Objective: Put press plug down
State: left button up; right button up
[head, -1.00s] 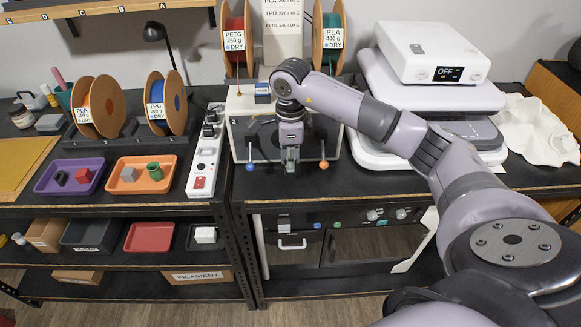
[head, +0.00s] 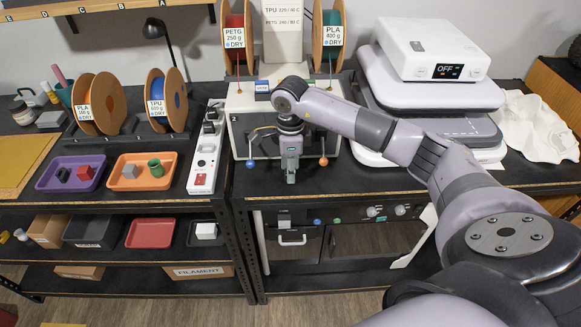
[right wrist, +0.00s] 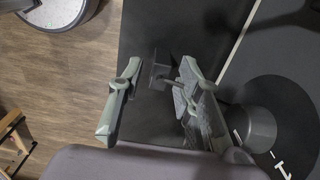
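My right gripper (head: 291,176) points down over the front of the black bench, before the white machine marked 2. In the right wrist view its two fingers (right wrist: 160,72) stand apart. A small dark grey square piece with a short stem (right wrist: 159,76) shows between them, nearer the right finger and clear of the left one. It may be the press plug, but I cannot tell for sure, nor whether it touches the bench. A dark grey cylinder (right wrist: 257,127) shows right of the fingers, partly hidden. My left gripper is in neither view.
Blue (head: 250,165) and orange (head: 323,162) knobs flank the gripper at the machine's front. A white power strip (head: 205,160), an orange tray (head: 128,183) and a purple tray (head: 50,186) lie left. The bench's front edge is close.

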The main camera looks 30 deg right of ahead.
jog(key=shift+r, duration=0.2)
jog(key=shift+w+r, duration=0.1)
jog(key=shift+r, duration=0.15)
notch_tip(320, 180, up, 12)
jog(key=b, duration=0.3)
jog(key=shift+f, duration=0.25)
